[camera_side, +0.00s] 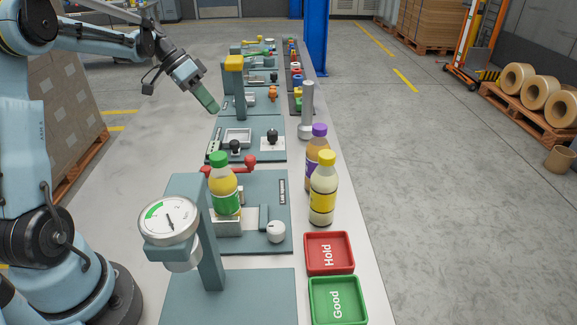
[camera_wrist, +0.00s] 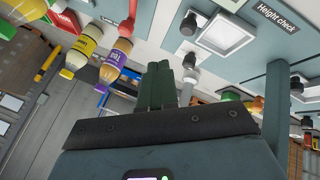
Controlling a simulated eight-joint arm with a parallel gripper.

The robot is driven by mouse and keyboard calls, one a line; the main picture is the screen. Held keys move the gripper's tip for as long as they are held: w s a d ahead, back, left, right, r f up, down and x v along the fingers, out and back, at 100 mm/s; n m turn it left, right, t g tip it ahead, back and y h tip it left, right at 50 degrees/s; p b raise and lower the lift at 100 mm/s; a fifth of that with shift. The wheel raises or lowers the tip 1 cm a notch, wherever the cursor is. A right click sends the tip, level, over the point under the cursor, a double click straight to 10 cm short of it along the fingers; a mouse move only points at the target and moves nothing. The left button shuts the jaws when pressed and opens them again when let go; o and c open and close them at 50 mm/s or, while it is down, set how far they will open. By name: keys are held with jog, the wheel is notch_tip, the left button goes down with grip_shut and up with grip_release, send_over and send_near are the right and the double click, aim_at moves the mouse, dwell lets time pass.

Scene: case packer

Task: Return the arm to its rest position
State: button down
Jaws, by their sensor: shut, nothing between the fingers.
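My gripper (camera_side: 207,99) is raised over the left side of the bench in the side view, apart from everything on it. Its fingers are together and empty, and they also show in the wrist view (camera_wrist: 160,82). A green-capped bottle (camera_side: 224,185) stands upright on a station in the near half of the bench. A purple-capped bottle (camera_side: 316,158) and a yellow-capped bottle (camera_side: 323,190) stand upright to its right. The purple-capped bottle (camera_wrist: 115,60) and yellow-capped bottle (camera_wrist: 82,50) also appear in the wrist view.
A dial gauge (camera_side: 169,219) on a post stands in front. A red Hold tray (camera_side: 329,253) and a green Good tray (camera_side: 338,301) lie at the near right. A yellow-topped post (camera_side: 235,85) stands close to my gripper's right. The bench's left strip (camera_side: 150,150) is clear.

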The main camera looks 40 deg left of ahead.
jog(key=x, duration=0.3)
jog(key=s+x, duration=0.1)
jog(key=x, duration=0.3)
jog(key=d+x, duration=0.1)
jog(key=x, duration=0.2)
jog(key=shift+s+d+f, duration=0.1)
jog(key=shift+d+f, duration=0.05)
jog(key=shift+n+t+y, duration=0.3)
jog(key=shift+n+t, duration=0.1)
jog(key=shift+n, duration=0.5)
jog(key=shift+a+n+t+y, duration=0.3)
jog(key=shift+a+n, duration=0.3)
jog(key=shift+a, duration=0.05)
